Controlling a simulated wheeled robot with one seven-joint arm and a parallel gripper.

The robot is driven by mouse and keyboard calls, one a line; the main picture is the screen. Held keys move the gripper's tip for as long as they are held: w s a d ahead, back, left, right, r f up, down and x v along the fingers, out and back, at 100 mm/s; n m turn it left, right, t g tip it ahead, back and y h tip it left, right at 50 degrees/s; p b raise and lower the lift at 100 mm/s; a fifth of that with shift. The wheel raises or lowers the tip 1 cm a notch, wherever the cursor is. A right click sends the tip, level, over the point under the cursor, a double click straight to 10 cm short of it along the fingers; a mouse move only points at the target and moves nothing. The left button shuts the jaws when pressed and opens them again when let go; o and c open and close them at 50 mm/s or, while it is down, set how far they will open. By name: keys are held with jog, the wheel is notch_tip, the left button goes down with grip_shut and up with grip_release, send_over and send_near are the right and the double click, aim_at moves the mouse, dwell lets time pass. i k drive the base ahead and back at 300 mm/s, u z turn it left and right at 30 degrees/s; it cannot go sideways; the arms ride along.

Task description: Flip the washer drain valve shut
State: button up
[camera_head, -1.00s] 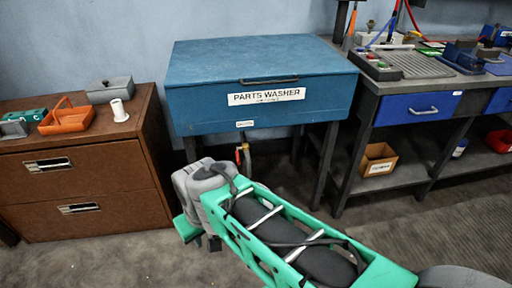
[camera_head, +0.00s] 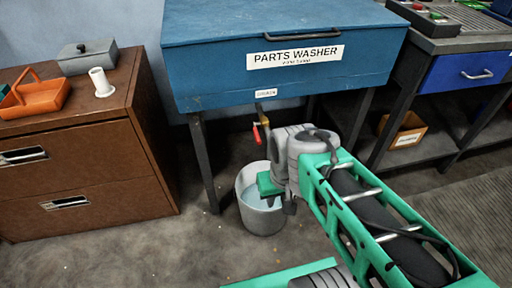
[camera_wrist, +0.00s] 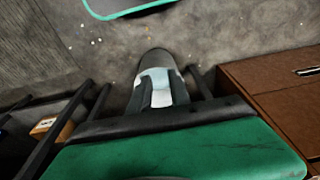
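The parts washer (camera_head: 285,65) is a blue lidded box on dark legs. Its drain valve (camera_head: 264,122), brass-coloured with a red handle (camera_head: 256,134), hangs under the front edge below a small white label. The handle points roughly downward. A grey bucket (camera_head: 262,217) with pale liquid stands on the floor below the valve. It also shows in the wrist view (camera_wrist: 155,58). My gripper (camera_head: 279,207) is in front of the bucket, below and right of the valve, not touching the handle. In the wrist view two dark fingers stand apart, with nothing visible between them but the bucket behind.
A brown drawer cabinet (camera_head: 85,180) stands at left, with an orange tray (camera_head: 38,97), a grey box (camera_head: 88,58) and a white spool (camera_head: 101,83) on top. A workbench (camera_head: 465,45) stands at right, with a cardboard bin (camera_head: 404,134) on its lower shelf. Washer legs flank the bucket area.

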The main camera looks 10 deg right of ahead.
aim_at(255, 132)
jog(key=k, duration=1.25)
jog(key=u, duration=0.95)
jog(key=i, duration=1.35)
jog(key=z, duration=0.4)
